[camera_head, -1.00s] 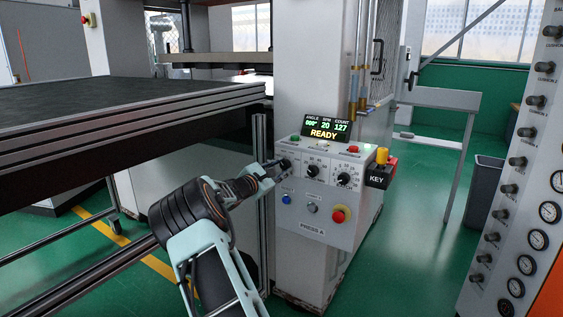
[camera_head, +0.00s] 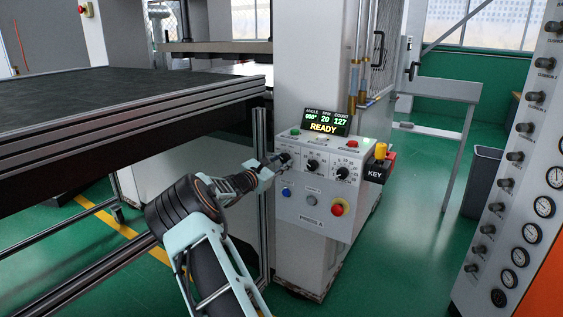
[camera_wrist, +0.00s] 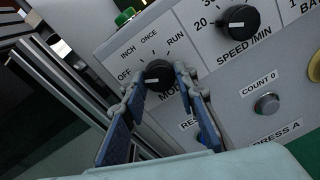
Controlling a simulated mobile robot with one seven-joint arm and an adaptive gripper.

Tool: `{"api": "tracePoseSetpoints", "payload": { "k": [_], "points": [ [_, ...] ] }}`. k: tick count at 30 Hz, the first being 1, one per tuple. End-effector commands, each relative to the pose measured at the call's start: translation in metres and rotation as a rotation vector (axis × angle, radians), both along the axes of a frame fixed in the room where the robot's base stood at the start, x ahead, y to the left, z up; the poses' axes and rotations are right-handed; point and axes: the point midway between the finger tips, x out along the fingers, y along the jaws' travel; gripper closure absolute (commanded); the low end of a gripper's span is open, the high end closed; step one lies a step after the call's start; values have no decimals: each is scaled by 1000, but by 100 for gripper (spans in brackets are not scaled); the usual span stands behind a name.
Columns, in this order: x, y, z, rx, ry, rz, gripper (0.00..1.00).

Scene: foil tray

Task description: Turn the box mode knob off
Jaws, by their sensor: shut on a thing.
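The black mode knob (camera_wrist: 159,71) is on the sloped white control panel, ringed by the labels OFF, INCH, ONCE and RUN. Its white mark shows on its left side, towards OFF. My gripper (camera_wrist: 166,84) has its two blue-grey fingers on either side of the knob, shut on it. In the head view my gripper (camera_head: 282,160) reaches the left end of the panel (camera_head: 290,213), and its fingers mostly hide the knob. The display (camera_head: 325,122) reads READY.
The speed knob (camera_wrist: 237,20) is right of the mode knob, with a green button (camera_wrist: 124,16) above. A blue button (camera_head: 286,191), a red emergency stop (camera_head: 337,209) and the KEY switch (camera_head: 376,173) are also close. A press bed (camera_head: 130,105) stands left.

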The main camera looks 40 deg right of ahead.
Motion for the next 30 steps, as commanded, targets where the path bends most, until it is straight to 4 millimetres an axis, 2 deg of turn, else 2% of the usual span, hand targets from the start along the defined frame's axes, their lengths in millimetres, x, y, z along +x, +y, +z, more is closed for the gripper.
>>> {"api": "tracePoseSetpoints", "payload": {
  "k": [3, 4, 8, 16, 20, 23, 30],
  "points": [
    [0, 0, -1, 0, 2, 0, 97],
    [0, 0, -1, 0, 2, 0, 71],
    [0, 0, 0, 1, 1, 0, 57],
    [0, 0, 0, 0, 0, 0, 55],
    [-2, 7, 0, 1, 1, 2, 55],
    [-6, 20, 0, 1, 3, 3, 55],
    [-25, 67, 3, 1, 1, 3, 55]
  ]
}}
